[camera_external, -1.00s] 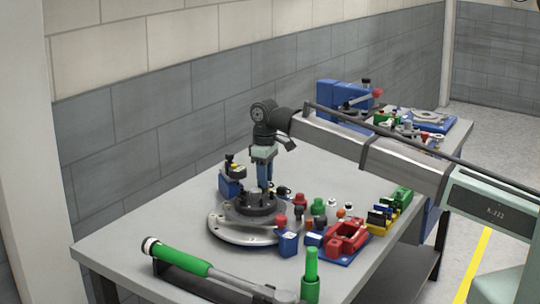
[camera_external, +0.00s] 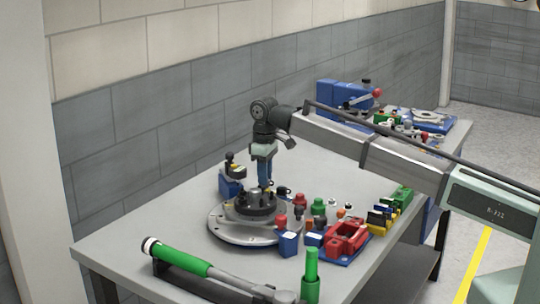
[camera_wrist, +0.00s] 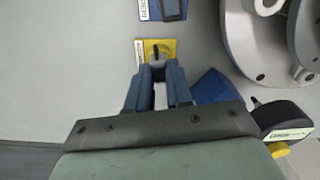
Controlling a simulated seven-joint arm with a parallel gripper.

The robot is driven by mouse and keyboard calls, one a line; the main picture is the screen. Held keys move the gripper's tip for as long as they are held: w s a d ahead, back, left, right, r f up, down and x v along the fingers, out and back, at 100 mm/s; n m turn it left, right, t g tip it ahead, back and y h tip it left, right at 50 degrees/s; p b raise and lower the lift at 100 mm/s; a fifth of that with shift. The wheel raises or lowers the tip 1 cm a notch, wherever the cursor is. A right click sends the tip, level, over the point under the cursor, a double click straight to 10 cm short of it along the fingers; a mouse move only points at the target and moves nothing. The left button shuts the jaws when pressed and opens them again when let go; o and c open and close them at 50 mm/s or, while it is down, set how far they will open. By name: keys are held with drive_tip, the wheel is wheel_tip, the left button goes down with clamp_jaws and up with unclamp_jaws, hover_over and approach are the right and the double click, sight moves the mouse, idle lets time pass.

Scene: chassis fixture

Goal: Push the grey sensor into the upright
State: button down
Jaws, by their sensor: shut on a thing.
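My gripper (camera_wrist: 159,72) has two blue fingers. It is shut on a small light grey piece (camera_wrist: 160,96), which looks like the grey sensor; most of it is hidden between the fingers. In the external view my gripper (camera_external: 265,184) points down over the back of the round fixture (camera_external: 232,232), close to its dark hub (camera_external: 255,204). A yellow plate (camera_wrist: 141,49) with a dark middle shows just beyond the fingertips. A blue block (camera_wrist: 216,88) stands right of the fingers. I cannot tell which part is the upright, or whether the held piece touches anything.
A black labelled box (camera_wrist: 287,115) with a yellow knob is close to the gripper's right. Red blocks (camera_external: 347,238), green parts and blue parts crowd the table right of the fixture. A green-handled tool (camera_external: 180,259) lies at the front. The table's left side is clear.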

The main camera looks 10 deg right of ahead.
drive_tip(key=shift+r, duration=0.7)
drive_tip(key=shift+r, duration=0.1)
drive_tip(key=shift+r, duration=1.4)
drive_tip(key=shift+s, duration=0.1)
drive_tip(key=s+a+r, duration=0.1)
drive_tip(key=s+r, duration=0.5)
drive_tip(key=s, duration=0.5)
drive_tip(key=shift+s+f, duration=0.1)
drive_tip(key=shift+f, duration=2.3)
drive_tip(key=shift+f, duration=0.25)
drive_tip(key=shift+f, duration=0.25)
